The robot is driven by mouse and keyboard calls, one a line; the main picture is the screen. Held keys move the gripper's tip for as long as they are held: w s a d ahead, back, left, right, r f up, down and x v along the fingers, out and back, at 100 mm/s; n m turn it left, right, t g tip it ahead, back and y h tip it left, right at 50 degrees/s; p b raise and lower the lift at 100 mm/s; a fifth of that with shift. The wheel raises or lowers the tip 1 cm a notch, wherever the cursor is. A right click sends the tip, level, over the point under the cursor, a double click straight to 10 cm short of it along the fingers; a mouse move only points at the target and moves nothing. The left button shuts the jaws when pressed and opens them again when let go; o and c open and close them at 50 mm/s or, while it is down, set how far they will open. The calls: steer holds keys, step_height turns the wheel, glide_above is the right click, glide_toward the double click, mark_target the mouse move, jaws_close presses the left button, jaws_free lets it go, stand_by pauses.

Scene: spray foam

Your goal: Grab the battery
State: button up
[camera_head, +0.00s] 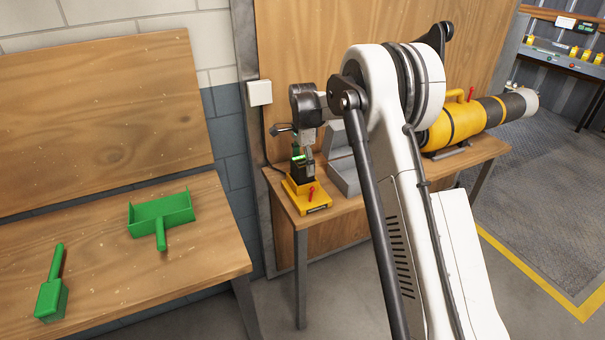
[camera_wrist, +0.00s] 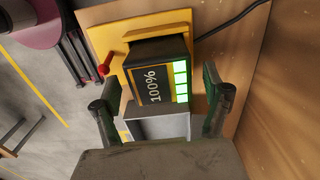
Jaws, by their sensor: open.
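The battery (camera_wrist: 157,84) is a dark block with an orange-framed screen reading 100% and a green bar gauge. It sits in a yellow charger (camera_head: 309,197) on the small wooden table. In the head view the battery (camera_head: 299,171) is partly hidden by my gripper (camera_head: 307,155), which is above it. In the wrist view my gripper (camera_wrist: 160,108) is open, with one finger on each side of the battery's near end. I cannot tell whether the fingers touch it.
A red lever (camera_head: 311,190) stands on the charger's front. A grey stand (camera_head: 343,175) is just right of the charger. A yellow and black cylinder (camera_head: 465,118) lies farther right. A green dustpan (camera_head: 161,216) and brush (camera_head: 52,290) lie on the left bench.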

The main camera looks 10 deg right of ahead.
steer(key=shift+f, duration=1.75)
steer(key=c, duration=1.7)
steer(key=shift+r, duration=0.15)
